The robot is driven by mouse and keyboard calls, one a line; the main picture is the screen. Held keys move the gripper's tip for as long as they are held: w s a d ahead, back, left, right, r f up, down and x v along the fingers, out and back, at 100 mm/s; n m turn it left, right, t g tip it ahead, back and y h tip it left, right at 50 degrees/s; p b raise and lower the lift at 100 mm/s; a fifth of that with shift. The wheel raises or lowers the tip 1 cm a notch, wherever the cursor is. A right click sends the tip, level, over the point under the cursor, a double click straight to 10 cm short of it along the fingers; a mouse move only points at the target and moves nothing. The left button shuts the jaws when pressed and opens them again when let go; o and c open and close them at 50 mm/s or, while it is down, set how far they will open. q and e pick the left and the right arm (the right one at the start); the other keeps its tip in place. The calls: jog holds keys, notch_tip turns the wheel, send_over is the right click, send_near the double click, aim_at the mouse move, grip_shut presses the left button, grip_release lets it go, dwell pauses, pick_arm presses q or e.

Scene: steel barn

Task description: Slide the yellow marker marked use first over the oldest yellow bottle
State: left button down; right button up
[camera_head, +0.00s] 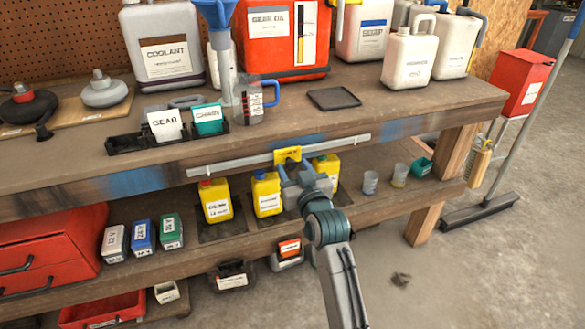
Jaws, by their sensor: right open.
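A yellow marker (287,156) hangs on the grey rail (228,163) along the front edge of the bench top. Its lettering is too small to read. Three yellow bottles stand in a row on the lower shelf: a left one (215,201), a middle one (266,195) and a right one (328,167). Their labels are too small to read, and the right bottle is partly hidden by my gripper. My right gripper (298,174) is open, at the lower right of the marker, in front of the gap between the middle and right bottles. Contact with the marker cannot be told. My left gripper is out of view.
Small cups (370,182) stand right of the bottles. Three small labelled boxes (143,238) stand left of them beside a red drawer cabinet (52,249). A black card tray (126,143) and a measuring jug (251,103) sit on the bench top. A broom (480,212) stands at the right.

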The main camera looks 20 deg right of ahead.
jog(key=shift+w, duration=0.55)
